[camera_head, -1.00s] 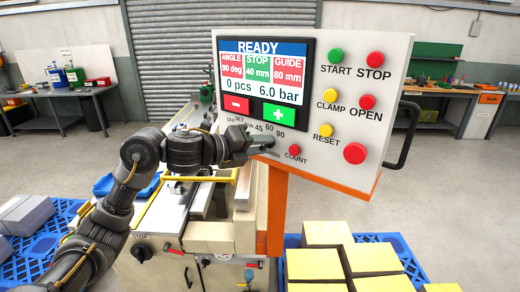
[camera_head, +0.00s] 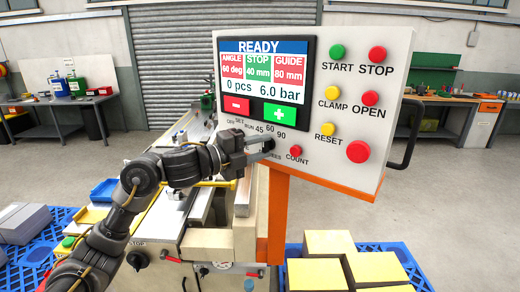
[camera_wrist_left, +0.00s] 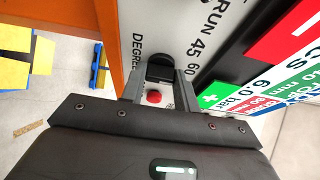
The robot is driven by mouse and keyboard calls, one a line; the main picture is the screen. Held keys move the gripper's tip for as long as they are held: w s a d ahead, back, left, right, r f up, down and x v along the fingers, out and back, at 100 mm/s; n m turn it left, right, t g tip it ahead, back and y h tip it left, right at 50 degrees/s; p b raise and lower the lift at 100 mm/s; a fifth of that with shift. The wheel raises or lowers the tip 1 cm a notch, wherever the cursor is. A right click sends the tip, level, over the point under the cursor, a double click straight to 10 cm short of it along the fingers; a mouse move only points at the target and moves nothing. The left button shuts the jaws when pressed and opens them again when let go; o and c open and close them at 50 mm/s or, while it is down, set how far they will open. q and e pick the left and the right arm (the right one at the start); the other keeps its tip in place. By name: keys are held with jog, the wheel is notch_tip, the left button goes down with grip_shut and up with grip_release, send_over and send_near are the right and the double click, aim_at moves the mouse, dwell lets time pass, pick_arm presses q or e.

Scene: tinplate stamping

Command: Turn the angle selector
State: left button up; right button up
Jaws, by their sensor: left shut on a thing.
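The angle selector is a black knob (camera_wrist_left: 160,69) on the white panel face (camera_wrist_left: 152,22), beside the printed words RUN, 45, 60 and DEGREES. My left gripper (camera_head: 267,146) reaches the lower left of the control panel (camera_head: 395,62) and covers most of the knob in the head view. In the left wrist view its two fingers (camera_wrist_left: 160,82) are shut on the knob, one on each side. The screen (camera_head: 265,75) reads READY, ANGLE 60 deg, STOP 40 mm and GUIDE 80 mm. The ANGLE and GUIDE fields are red; the STOP field is green. My right gripper is not in view.
The red COUNT button (camera_head: 295,152) sits just right of my left gripper; it also shows close to the fingers in the wrist view (camera_wrist_left: 153,97). The orange post (camera_head: 278,215) stands below the panel. Yellow-topped blocks (camera_head: 330,243) lie on a blue pallet at the lower right.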

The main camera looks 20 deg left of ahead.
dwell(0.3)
pick_arm(q)
jog(key=o, duration=1)
jog(key=b+v, duration=0.3)
jog(key=v, duration=0.7)
jog(key=shift+s+a, duration=0.3)
